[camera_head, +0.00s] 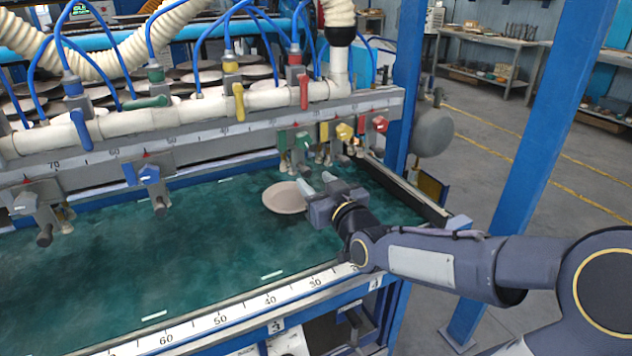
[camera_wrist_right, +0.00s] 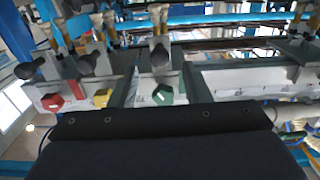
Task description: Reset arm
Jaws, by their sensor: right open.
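My right arm reaches in from the right in the head view. My right gripper (camera_head: 318,187) is open, low over the green mat surface (camera_head: 130,250) of the machine. A round, pale pinkish plate (camera_head: 285,197) lies flat on that surface, just left of the fingers. The fingers are at or very near its right edge; I cannot tell whether they touch it. The right wrist view shows a dark part of my gripper across the bottom, and the plate does not show there. My left gripper is not in view.
Above the surface runs a rail (camera_head: 210,137) with hanging clamps and coloured valves (camera_head: 343,132). A blue post (camera_head: 407,75) stands at the right end. A numbered front rail (camera_head: 270,300) edges the surface. The surface left of the plate is clear.

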